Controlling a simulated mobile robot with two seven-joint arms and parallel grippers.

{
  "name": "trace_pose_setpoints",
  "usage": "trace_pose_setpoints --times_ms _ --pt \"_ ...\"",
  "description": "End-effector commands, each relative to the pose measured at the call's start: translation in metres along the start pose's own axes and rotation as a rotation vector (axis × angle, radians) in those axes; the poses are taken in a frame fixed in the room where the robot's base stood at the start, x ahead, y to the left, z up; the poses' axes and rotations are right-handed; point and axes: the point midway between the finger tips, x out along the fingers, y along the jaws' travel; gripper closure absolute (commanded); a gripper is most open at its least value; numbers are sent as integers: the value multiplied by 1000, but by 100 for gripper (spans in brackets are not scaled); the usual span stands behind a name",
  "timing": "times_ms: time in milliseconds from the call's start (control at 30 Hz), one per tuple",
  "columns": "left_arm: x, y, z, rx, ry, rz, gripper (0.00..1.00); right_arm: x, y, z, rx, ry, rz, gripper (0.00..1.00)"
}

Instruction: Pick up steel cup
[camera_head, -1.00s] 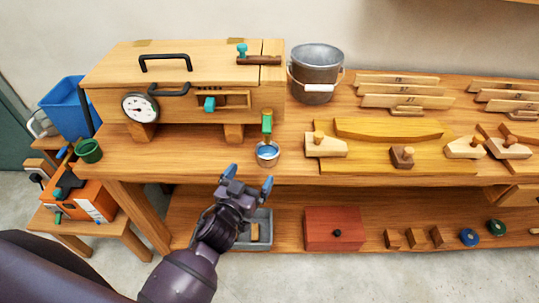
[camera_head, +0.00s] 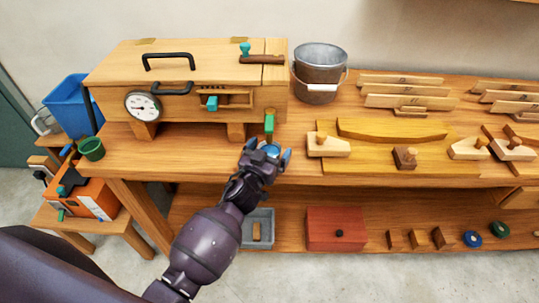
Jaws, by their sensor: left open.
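The steel cup (camera_head: 271,149) stands on the workbench top (camera_head: 200,165), below the green tap of the wooden steam box. Only its blue-looking inside and part of its rim show; my left gripper hides most of it. My left gripper (camera_head: 267,155) is open, with its blue-tipped fingers at the left and right of the cup. Whether the fingers touch the cup I cannot tell. My right gripper is not in view.
The wooden box with a dial (camera_head: 190,95) stands behind the cup, and its green tap (camera_head: 269,125) hangs just above. A metal bucket (camera_head: 319,82) is behind right. Wooden planes (camera_head: 328,146) lie to the right. A grey tray (camera_head: 259,228) and red box (camera_head: 335,229) are on the lower shelf.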

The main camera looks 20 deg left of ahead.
Motion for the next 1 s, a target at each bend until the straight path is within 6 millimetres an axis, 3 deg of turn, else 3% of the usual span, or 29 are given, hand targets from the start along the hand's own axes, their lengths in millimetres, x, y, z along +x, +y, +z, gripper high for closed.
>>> trace_pose_setpoints --times_ms 233,600,867,1000 --pt "1 0 0 0 0 0 4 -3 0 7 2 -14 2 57" --pt "1 0 0 0 0 0 59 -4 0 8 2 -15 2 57" --pt "1 0 -2 0 1 0 59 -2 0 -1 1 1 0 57" --pt "1 0 -15 1 4 0 59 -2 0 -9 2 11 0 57"
